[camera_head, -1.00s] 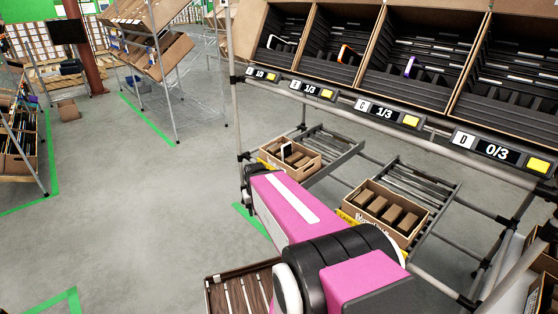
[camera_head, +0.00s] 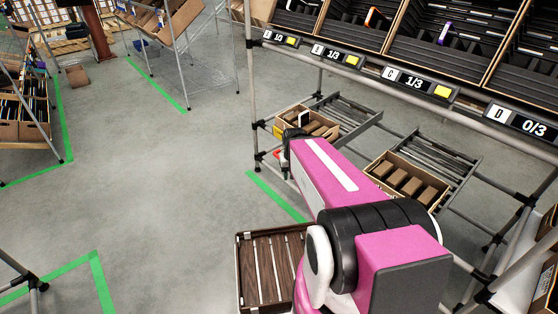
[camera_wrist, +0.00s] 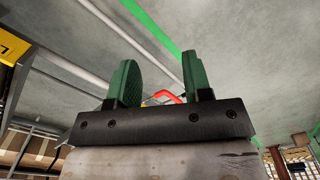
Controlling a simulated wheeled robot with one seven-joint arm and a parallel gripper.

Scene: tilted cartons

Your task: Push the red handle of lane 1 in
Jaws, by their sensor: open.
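My gripper (camera_wrist: 155,85) shows in the wrist view with its two green fingers apart. A red bent bar, likely the red handle (camera_wrist: 167,97), shows in the gap between the fingers, beyond the gripper's dark base. Most of it is hidden, and I cannot tell whether the fingers touch it. In the head view my pink arm reaches to the left carton (camera_head: 318,130), which sits at the front of a lower roller lane (camera_head: 352,112). My gripper end is small there, just in front of that carton, and its fingers are hard to make out.
A second carton (camera_head: 436,198) with brown boxes sits on the lane to the right. Tilted cartons with numbered displays (camera_head: 415,84) stand above. A brown slatted crate (camera_head: 242,262) is near my base.

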